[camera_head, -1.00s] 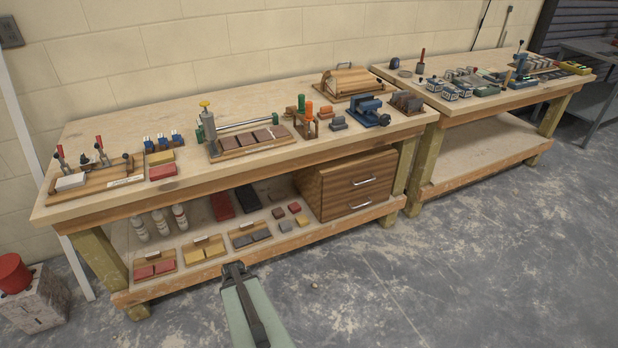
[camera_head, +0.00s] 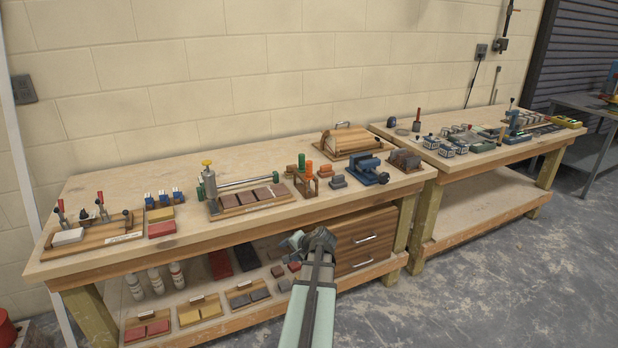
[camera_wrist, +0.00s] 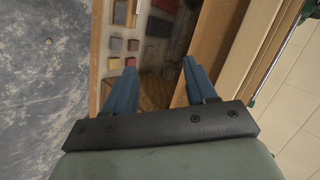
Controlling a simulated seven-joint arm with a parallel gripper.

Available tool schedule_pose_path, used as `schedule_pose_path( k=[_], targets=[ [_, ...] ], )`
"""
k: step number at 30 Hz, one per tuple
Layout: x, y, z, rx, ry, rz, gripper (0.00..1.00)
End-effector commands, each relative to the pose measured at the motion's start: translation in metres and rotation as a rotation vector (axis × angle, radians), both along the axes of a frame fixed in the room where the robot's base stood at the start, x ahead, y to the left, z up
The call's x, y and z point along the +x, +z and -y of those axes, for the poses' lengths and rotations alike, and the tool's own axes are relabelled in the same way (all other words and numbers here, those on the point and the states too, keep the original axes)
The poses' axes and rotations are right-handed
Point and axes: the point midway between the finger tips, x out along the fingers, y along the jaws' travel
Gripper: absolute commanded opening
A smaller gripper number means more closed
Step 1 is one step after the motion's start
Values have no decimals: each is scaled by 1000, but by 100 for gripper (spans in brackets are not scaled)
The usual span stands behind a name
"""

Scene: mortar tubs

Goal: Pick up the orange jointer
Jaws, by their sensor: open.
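Two orange handles stand in a small wooden rack (camera_head: 307,187) on the near workbench, beside green handles. One orange handle (camera_head: 309,169) is upright, and another orange piece (camera_head: 326,171) is at its right; I cannot tell which is the jointer. My gripper (camera_head: 291,240) is in front of the bench's front edge, below and apart from the rack. In the wrist view my gripper (camera_wrist: 158,67) has its two blue fingers spread apart with nothing between them. The orange handles do not show in the wrist view.
A clamp board with brown blocks (camera_head: 250,200) lies left of the rack. A wooden drawer cabinet (camera_head: 365,240) stands under the bench. The benchtop's back left (camera_head: 130,185) is clear.

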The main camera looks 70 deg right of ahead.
Motion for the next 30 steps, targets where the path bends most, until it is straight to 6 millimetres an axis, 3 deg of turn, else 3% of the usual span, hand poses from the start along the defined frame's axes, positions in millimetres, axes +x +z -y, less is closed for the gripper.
schedule_pose_path(
  k=[1,6,12,16,21,30],
  targets=[
    [0,27,22,-6,-76,92,56],
    [16,103,65,63,-309,443,56],
    [11,151,105,290,-601,884,56],
    [-4,171,124,483,-782,1163,56],
    [-24,180,139,699,-952,1425,56],
    [-36,178,147,892,-1068,1595,56]
  ],
)
